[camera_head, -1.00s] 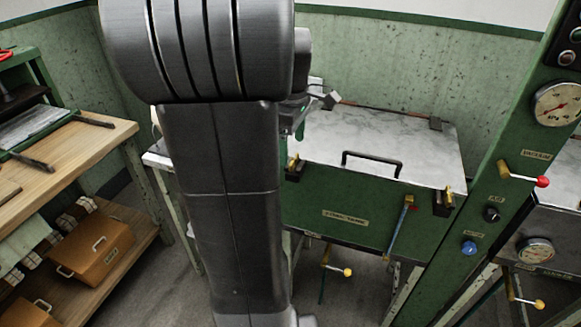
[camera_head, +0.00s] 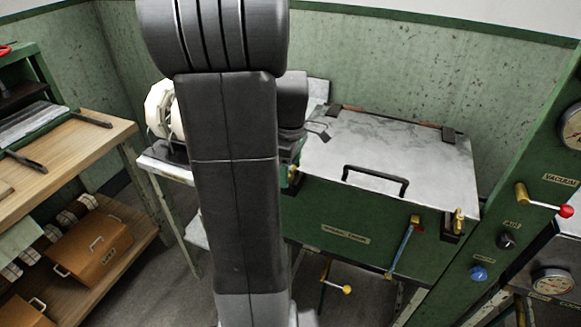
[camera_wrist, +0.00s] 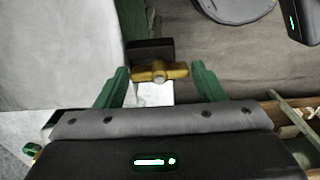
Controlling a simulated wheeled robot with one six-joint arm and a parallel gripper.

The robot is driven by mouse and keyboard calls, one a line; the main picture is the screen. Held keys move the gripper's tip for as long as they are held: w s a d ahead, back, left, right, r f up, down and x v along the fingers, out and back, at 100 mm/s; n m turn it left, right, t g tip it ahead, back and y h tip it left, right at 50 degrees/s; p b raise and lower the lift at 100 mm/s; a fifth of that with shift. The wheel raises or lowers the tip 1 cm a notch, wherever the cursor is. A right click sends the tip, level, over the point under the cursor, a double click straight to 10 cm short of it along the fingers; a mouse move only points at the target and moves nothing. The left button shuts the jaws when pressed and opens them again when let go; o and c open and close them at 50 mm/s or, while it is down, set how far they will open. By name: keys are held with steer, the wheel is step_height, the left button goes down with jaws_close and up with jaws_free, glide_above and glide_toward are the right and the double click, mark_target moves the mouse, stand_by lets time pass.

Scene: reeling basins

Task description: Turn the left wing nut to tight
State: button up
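The brass left wing nut (camera_wrist: 160,72) sits in front of a dark bracket (camera_wrist: 150,50) in the wrist view. Its wings lie across the picture, between the green fingers of my gripper (camera_wrist: 160,78). The fingers are open, with a gap on both sides of the nut. In the head view, a small part of the left wing nut (camera_head: 293,175) shows at the front left corner of the green chest (camera_head: 345,262), beside my arm. My gripper is hidden behind my arm there. The right wing nut (camera_head: 459,221) stands at the chest's front right corner.
The chest's grey lid (camera_head: 400,145) is down and has a black handle (camera_head: 376,178). A blue lever (camera_head: 403,248) is on the chest's front. A green panel with a red-knobbed valve (camera_head: 545,200) stands at right. White reels (camera_head: 160,108) are behind my arm at left.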

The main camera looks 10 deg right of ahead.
steer(key=c, duration=0.5)
steer(key=shift+m, duration=0.3)
steer(key=m+p, duration=0.1)
steer(key=m, duration=0.2)
steer(key=shift+m, duration=0.3)
steer(key=m, duration=0.3)
steer(key=shift+m+p, duration=0.3)
steer(key=shift+p, duration=0.05)
steer(key=m, duration=0.5)
steer(key=shift+m+p, duration=0.3)
steer(key=shift+m, duration=2.2)
